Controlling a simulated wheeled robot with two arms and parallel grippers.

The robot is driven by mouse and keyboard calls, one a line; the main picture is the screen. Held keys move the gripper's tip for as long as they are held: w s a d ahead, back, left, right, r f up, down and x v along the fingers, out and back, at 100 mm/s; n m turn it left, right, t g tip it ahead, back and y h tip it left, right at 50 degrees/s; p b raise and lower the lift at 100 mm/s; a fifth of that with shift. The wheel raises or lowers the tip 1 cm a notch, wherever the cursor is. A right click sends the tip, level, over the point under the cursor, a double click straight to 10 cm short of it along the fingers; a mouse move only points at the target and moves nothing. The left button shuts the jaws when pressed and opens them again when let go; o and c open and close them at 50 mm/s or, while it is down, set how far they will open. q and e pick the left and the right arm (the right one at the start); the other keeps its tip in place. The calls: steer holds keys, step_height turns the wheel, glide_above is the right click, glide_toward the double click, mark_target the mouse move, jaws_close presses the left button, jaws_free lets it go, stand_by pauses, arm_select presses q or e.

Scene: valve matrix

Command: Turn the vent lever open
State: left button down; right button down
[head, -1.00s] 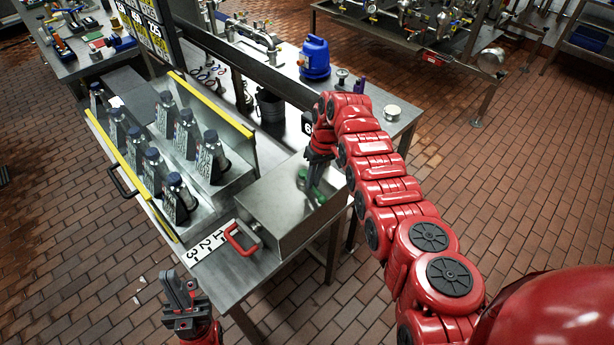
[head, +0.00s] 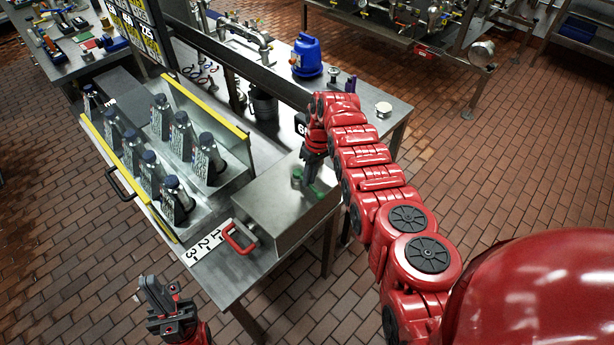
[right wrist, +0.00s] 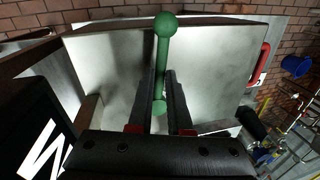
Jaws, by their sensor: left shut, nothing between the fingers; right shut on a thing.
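The vent lever appears to be the green bar with round ends (right wrist: 162,60), standing against the grey metal box (right wrist: 215,65) in the right wrist view. In the head view its green end (head: 297,176) shows on top of the box (head: 275,212), partly hidden by my gripper. My right gripper (right wrist: 160,88) is shut on the green lever, with one dark finger on each side of it; it also shows in the head view (head: 312,168). My left gripper (head: 155,290) is shut and empty, low at the left, apart from the table.
A red handle (head: 240,238) sits at the box's front corner beside a 1-2-3 label (head: 208,244). Bottles (head: 172,196) stand in a yellow-edged tray to the left. A blue container (head: 307,56) stands on the table behind. Brick floor is open in front.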

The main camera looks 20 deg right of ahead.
steer(key=c, duration=0.8)
jaws_free()
steer(key=shift+c, duration=0.2)
steer(key=shift+w+r, duration=0.1)
steer(key=shift+r, duration=0.05)
steer(key=w+d+r+b, duration=0.1)
steer(key=d+r+b, duration=0.2)
steer(key=r, duration=1.3)
steer(key=shift+r, duration=0.35)
steer(key=shift+d, duration=0.1)
